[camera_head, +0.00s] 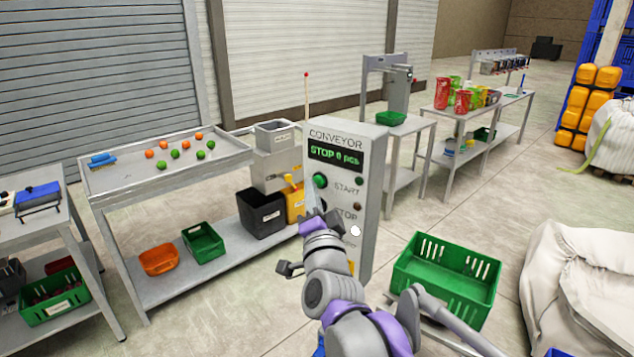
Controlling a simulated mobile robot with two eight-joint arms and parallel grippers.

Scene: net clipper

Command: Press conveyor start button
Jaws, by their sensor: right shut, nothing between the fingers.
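The grey conveyor control box (372,215) stands upright in the middle of the head view. Its display (335,155) reads "STOP 0 pcs" in green. The round green start button (320,180) sits on its front panel, left of the word START. My right gripper (311,193) is shut and empty, with its tips just below and left of the green button. I cannot tell whether they touch the panel. My left gripper is not in view.
A green crate (440,285) is at the right, near a white sack (585,285). Floor behind the crate is clear.

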